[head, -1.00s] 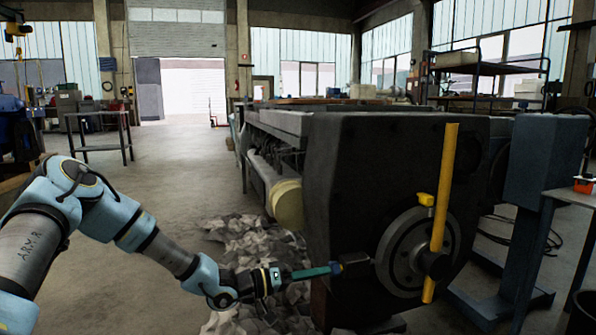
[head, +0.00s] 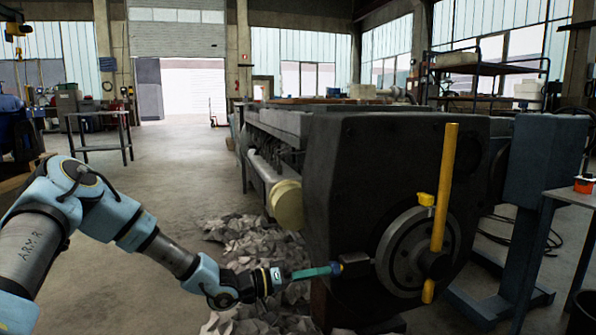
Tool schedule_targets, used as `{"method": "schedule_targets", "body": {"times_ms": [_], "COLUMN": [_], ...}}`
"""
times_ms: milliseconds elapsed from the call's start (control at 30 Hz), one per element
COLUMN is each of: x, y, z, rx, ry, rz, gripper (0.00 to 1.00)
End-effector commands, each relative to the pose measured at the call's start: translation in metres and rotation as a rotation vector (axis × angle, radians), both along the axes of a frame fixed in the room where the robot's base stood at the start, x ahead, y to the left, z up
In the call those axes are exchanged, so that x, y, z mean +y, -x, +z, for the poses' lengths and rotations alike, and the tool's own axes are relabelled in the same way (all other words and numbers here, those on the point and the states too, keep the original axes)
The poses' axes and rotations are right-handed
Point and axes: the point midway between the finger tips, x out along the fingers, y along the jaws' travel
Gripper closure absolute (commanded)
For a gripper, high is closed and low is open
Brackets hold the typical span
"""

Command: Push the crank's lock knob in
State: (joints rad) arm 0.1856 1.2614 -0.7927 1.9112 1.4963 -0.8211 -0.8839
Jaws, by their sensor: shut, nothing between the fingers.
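The crank is a tall yellow bar (head: 445,190) standing nearly upright across a dark grey round disc (head: 405,262) on the engine's end face. A small yellow piece (head: 426,199) sticks out to the left of the bar. A dark block (head: 355,264) with a thin pin pointing at the disc sits left of the disc; I cannot tell whether it or the yellow piece is the lock knob. My gripper (head: 336,269) is shut and empty, its teal end at the left side of the dark block. Whether they touch is unclear.
The big dark engine block (head: 345,170) fills the middle right. A blue-grey stand (head: 545,165) and a grey table (head: 580,197) stand at the right. Crumpled grey sheeting (head: 255,250) lies on the floor behind my arm. The floor at the left is open.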

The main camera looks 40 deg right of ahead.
Motion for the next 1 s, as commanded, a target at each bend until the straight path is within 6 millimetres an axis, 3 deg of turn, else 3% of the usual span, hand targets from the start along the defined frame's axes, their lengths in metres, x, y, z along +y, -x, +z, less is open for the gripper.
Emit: {"method": "schedule_targets", "body": {"times_ms": [633,1000], "x": [-0.02,0.023], "y": [0.008,-0.01], "z": [0.0,0.002], "rx": [0.0,0.0], "ry": [0.0,-0.001], "rz": [0.0,0.002], "gripper": [1.0,1.0]}}
